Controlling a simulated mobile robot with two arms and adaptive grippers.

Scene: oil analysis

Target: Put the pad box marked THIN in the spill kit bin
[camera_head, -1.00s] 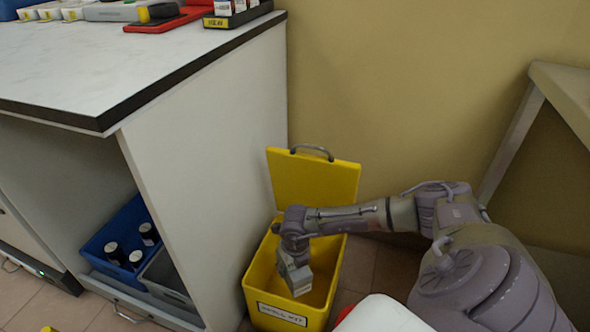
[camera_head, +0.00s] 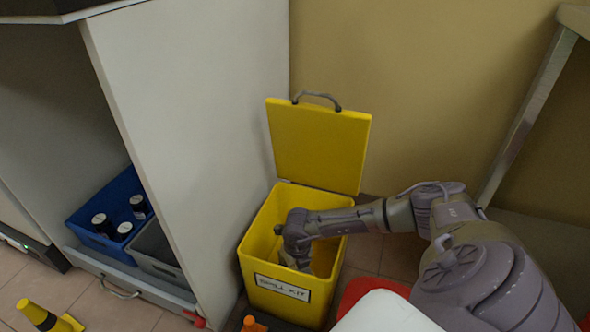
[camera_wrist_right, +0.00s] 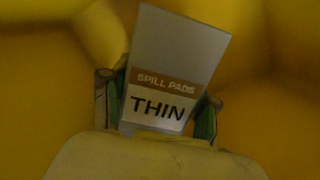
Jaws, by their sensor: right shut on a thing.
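The yellow spill kit bin (camera_head: 262,262) stands on the floor with its label "SPILL KIT" on the front and its lid (camera_head: 318,145) raised at the back. My right gripper (camera_head: 298,264) reaches down inside the bin, and its fingertips are mostly hidden in the head view. In the right wrist view, my right gripper (camera_wrist_right: 160,115) is shut on the pad box (camera_wrist_right: 180,45), a grey box with a brown band reading "SPILL PADS" and a white label reading "THIN". Yellow bin walls surround the box. My left gripper is not in view.
A white cabinet panel (camera_head: 195,130) stands close to the bin's left. A blue crate (camera_head: 100,222) with several dark bottles and a grey crate (camera_head: 155,250) sit left of it. A yellow and black object (camera_head: 45,316) lies on the floor. A white and red thing (camera_head: 385,312) is at front right.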

